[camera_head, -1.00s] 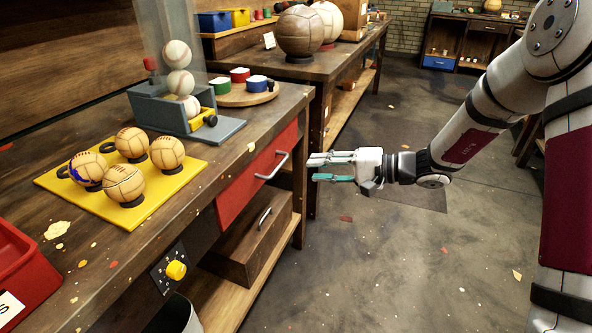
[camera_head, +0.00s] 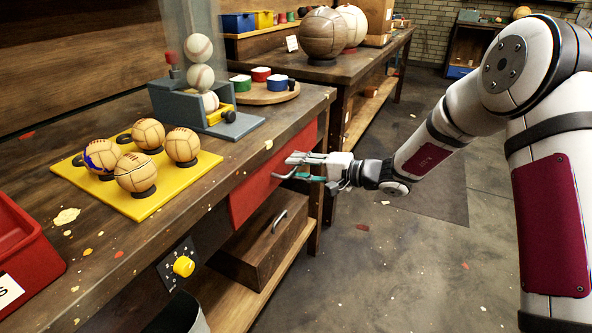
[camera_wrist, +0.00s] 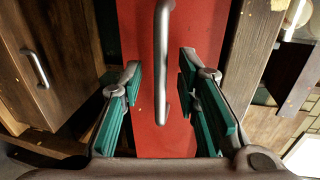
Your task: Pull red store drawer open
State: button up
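The red store drawer (camera_head: 259,189) sits under the workbench top, and its front looks flush with the bench. It fills the middle of the wrist view (camera_wrist: 137,75). Its metal bar handle (camera_wrist: 161,60) runs lengthwise between the green-padded fingers in the wrist view. My gripper (camera_head: 300,168) is at the drawer front in the head view and partly hides the handle. In the wrist view my gripper (camera_wrist: 157,85) is open, with a finger on each side of the handle and visible gaps between.
A wooden box (camera_head: 262,240) with its own handle sits on the shelf below. A yellow knob (camera_head: 183,266) is on the bench front. A yellow board (camera_head: 150,190) with several balls and a red bin (camera_head: 28,250) are on top. The floor at right is clear.

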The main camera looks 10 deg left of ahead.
jog(key=shift+w+a+f, duration=0.1)
jog(key=shift+w+a, duration=0.1)
jog(key=shift+a, duration=0.4)
grip_shut()
jog(key=shift+d, duration=0.1)
jog(key=f+b+v, duration=0.1)
jog(key=f+v, duration=0.1)
jog(key=v, duration=0.9)
jog(key=d+f+b+v, duration=0.1)
jog(key=f+b+v, duration=0.1)
jog(key=v, duration=1)
jog(key=shift+s+f+b, duration=0.15)
jog(key=shift+f+b, duration=0.15)
jog(key=shift+f, duration=0.15)
grip_release()
